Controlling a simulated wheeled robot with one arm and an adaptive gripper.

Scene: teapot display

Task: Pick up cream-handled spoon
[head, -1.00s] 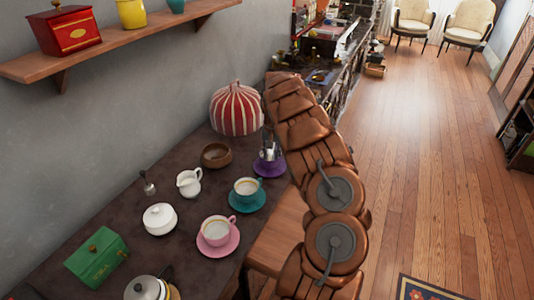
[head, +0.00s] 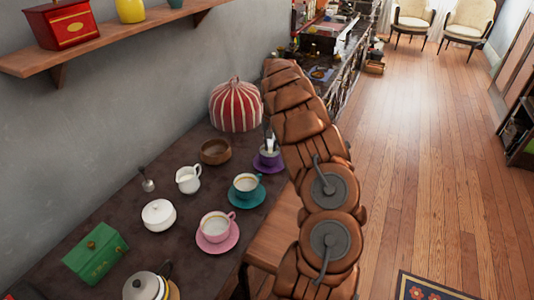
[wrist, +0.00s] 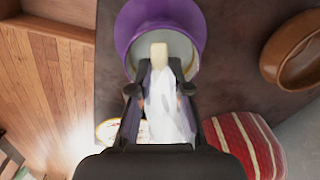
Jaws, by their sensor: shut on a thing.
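The cream-handled spoon shows in the wrist view as a pale cream handle end (wrist: 159,55) with a blurred whitish length below it, between the fingers. My gripper (wrist: 160,92) is shut on the spoon. Beyond it in the wrist view is the purple cup and saucer (wrist: 195,22), with the cream end overlapping the cup's pale inside. In the head view the purple saucer (head: 268,166) stands at the table's right edge, and my gripper is just above its cup, partly hidden by my arm. Whether the spoon is clear of the cup cannot be told.
Near the purple saucer are a brown bowl (head: 215,151), a red-striped cozy (head: 236,106) and a teal saucer with cup (head: 246,199). A pink saucer (head: 217,248), white jug (head: 188,179) and green box (head: 96,254) stand closer. A wall shelf (head: 140,38) is above left.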

